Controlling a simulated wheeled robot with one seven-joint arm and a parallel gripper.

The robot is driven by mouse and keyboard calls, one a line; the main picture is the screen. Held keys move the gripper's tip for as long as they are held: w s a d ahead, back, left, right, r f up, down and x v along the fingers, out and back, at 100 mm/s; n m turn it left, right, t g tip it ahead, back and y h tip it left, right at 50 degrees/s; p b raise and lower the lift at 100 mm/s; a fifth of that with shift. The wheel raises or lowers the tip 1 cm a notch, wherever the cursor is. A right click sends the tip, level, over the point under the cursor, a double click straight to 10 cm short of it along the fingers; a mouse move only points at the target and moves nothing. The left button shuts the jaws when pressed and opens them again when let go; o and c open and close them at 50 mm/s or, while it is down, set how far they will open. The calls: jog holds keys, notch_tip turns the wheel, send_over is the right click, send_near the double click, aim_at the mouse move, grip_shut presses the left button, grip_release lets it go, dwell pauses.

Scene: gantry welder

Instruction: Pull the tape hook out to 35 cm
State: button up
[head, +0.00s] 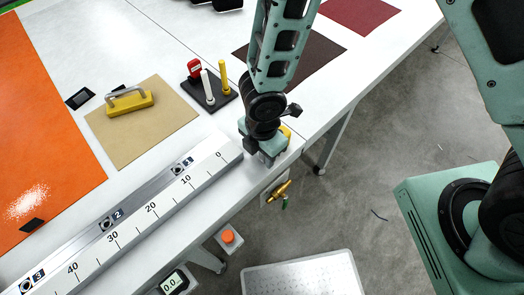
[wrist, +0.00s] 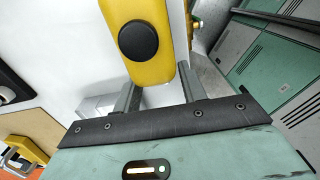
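A yellow tape measure body (wrist: 147,40) with a round black button fills the upper middle of the wrist view. In the head view only a small yellow part of it (head: 286,132) shows beside my gripper. My gripper (head: 266,158) points down at the 0 end of the long ruler (head: 150,210). In the wrist view my gripper's two fingers (wrist: 160,92) stand apart, with white surface visible between them. The tape hook cannot be made out. The ruler is marked 0, 10, 20, 30 and 40, rising toward the lower left.
A small display (head: 175,283) reads 0.0 below the ruler, near an orange button (head: 228,236). A brass torch-like part (head: 278,191) hangs at the table edge.

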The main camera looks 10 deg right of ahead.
grip_shut()
jog(key=s+a+b, duration=0.2)
jog(key=s+a, duration=0.4)
jog(key=a, duration=0.3)
jog(key=s+a+b, duration=0.3)
jog(key=s+a, duration=0.4)
jog(key=a, duration=0.3)
jog(key=s+a+b, duration=0.2)
jog(key=s+a, duration=0.4)
jog(key=a, duration=0.4)
jog(key=shift+s+b, duration=0.4)
jog(key=shift+r, duration=0.1)
jog(key=shift+o, duration=0.6)
grip_release()
jog(key=shift+w, duration=0.1)
notch_tip(320, 180, up, 17)
jog(key=b, duration=0.2)
jog(key=shift+r+b, duration=0.2)
jog(key=shift+b, duration=0.1)
